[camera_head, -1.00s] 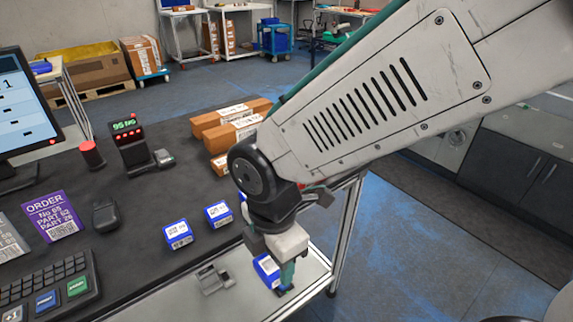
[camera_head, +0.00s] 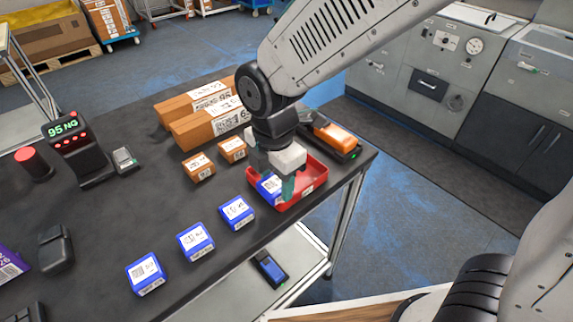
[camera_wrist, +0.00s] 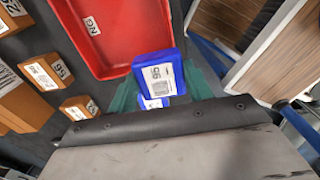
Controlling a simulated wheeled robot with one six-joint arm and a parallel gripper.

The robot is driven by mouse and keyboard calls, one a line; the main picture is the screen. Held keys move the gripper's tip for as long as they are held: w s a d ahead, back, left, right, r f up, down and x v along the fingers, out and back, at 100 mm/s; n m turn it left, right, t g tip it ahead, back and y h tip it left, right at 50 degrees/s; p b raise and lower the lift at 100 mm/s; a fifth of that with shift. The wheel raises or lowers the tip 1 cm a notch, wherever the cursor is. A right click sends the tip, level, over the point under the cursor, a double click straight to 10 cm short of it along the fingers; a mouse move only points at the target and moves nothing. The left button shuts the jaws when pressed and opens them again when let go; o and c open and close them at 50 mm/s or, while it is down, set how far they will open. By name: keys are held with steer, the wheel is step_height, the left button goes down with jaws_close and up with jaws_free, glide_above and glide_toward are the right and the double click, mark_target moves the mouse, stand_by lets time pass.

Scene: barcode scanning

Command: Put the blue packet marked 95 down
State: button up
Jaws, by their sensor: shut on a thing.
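My gripper (camera_head: 281,186) is shut on the blue packet marked 95 (camera_head: 268,188), with a green finger showing beside it. In the wrist view the packet (camera_wrist: 154,72) sits between the green fingers, its white 95 label facing the camera. The red tray (camera_head: 318,181) stands at the table's right end, and the packet is at its near left side, seemingly over its rim. In the wrist view the tray (camera_wrist: 92,52) with its NG label lies just beyond the packet. I cannot tell whether the packet touches the tray.
Several blue packets (camera_head: 195,241) line the table's front edge. Small brown boxes (camera_head: 199,167) and larger cartons (camera_head: 208,128) lie behind. The scanner display (camera_head: 63,128) reads 95 NG. An orange item (camera_head: 335,137) lies in a black holder behind the tray. The table's middle is clear.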

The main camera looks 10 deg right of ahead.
steer(key=w+d, duration=0.1)
steer(key=w, duration=0.1)
steer(key=w+d, duration=0.1)
steer(key=w, duration=0.1)
steer(key=w+d, duration=0.1)
steer(key=w, duration=0.1)
steer(key=shift+w+f, duration=0.55)
steer(key=shift+f, duration=1.6)
steer(key=o, duration=1.2)
steer(key=shift+f, duration=0.15)
steer(key=shift+c, duration=0.2)
step_height(320, 180, up, 12)
steer(key=shift+r, duration=0.2)
